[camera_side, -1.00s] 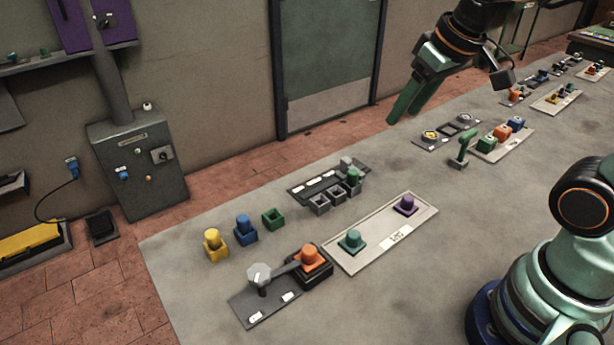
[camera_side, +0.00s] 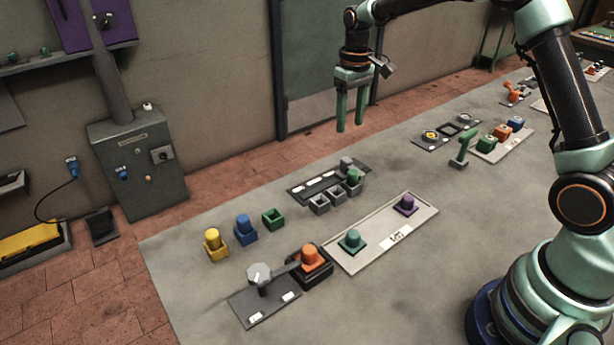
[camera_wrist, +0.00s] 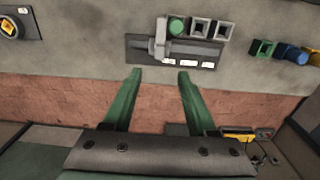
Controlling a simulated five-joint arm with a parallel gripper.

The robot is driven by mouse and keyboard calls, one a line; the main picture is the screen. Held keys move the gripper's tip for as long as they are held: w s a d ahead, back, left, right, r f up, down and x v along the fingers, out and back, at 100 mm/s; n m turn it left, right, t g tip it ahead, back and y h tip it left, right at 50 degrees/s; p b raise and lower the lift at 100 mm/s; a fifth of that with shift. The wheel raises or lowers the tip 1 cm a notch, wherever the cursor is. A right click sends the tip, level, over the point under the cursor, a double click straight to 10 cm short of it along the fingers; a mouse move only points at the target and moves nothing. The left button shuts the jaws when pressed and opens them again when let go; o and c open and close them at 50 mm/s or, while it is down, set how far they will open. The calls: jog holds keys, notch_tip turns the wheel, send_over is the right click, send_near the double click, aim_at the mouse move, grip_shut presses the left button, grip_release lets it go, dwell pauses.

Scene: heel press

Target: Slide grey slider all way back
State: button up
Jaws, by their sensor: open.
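The grey slider (camera_side: 346,163) is an upright grey block at the right end of a dark plate (camera_side: 296,193) with white labels. In the wrist view the slider (camera_wrist: 160,36) is near the plate's left end, with its grey track running right. My gripper (camera_side: 350,127) is open and empty, fingers pointing down, above and behind the plate. In the wrist view the gap between its green fingers (camera_wrist: 160,75) lies just short of the slider, touching nothing.
Grey square sockets (camera_side: 320,205) stand close along the plate's front, one with a green peg (camera_side: 353,175). Green, blue (camera_side: 245,229) and yellow pieces stand to the left. A pale board (camera_side: 398,238) with two pegs lies in front. The wall is behind the table.

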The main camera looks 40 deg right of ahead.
aim_at(347, 159)
notch_tip(347, 159, down, 12)
jog(key=shift+f, duration=0.2)
dwell(0.4)
jog(key=shift+c, duration=0.3)
grip_shut()
jog(key=shift+d, duration=0.15)
dwell(0.9)
